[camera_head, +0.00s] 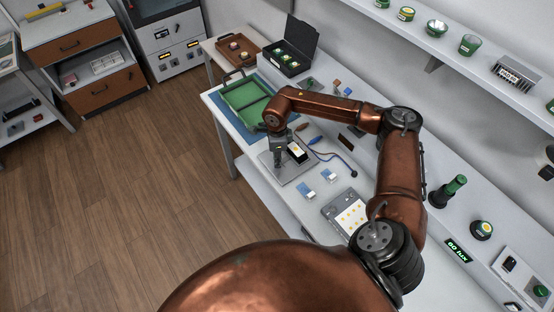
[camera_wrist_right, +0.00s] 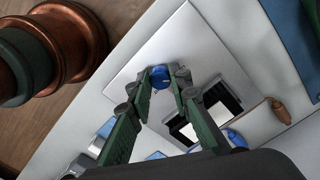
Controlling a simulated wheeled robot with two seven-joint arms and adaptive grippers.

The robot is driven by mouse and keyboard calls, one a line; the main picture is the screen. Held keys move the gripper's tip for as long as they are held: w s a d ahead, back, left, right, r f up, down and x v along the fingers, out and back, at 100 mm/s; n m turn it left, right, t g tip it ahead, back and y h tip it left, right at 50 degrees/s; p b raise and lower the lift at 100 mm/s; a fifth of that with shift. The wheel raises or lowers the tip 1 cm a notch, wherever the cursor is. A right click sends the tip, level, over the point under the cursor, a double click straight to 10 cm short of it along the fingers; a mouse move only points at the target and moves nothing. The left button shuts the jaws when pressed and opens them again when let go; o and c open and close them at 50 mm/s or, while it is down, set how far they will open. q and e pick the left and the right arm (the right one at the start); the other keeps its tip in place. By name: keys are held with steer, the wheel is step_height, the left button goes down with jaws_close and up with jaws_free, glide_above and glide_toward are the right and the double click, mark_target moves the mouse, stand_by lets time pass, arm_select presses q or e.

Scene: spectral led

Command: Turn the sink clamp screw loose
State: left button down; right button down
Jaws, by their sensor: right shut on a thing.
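The sink clamp screw shows as a blue round knob (camera_wrist_right: 161,77) near the middle of the right wrist view. My right gripper (camera_wrist_right: 163,84) is shut on this knob, with its green fingers on either side. In the head view my right gripper (camera_head: 278,164) points down over a flat grey metal plate (camera_head: 285,181) on the bench, and the knob is hidden there. A black-framed part with a light middle (camera_head: 297,152) sits on the plate beside the gripper; it also shows in the right wrist view (camera_wrist_right: 222,97). My left gripper is not in view.
A green tray (camera_head: 246,97) lies on a blue mat behind the plate. Small blue-and-white blocks (camera_head: 306,191) and a grey panel with yellow dots (camera_head: 350,214) are in front. An open black case (camera_head: 290,58) stands farther back.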

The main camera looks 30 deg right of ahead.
steer(key=shift+n, duration=0.3)
steer(key=c, duration=1.8)
jaws_free()
steer(key=shift+o, duration=0.2)
step_height(320, 180, up, 12)
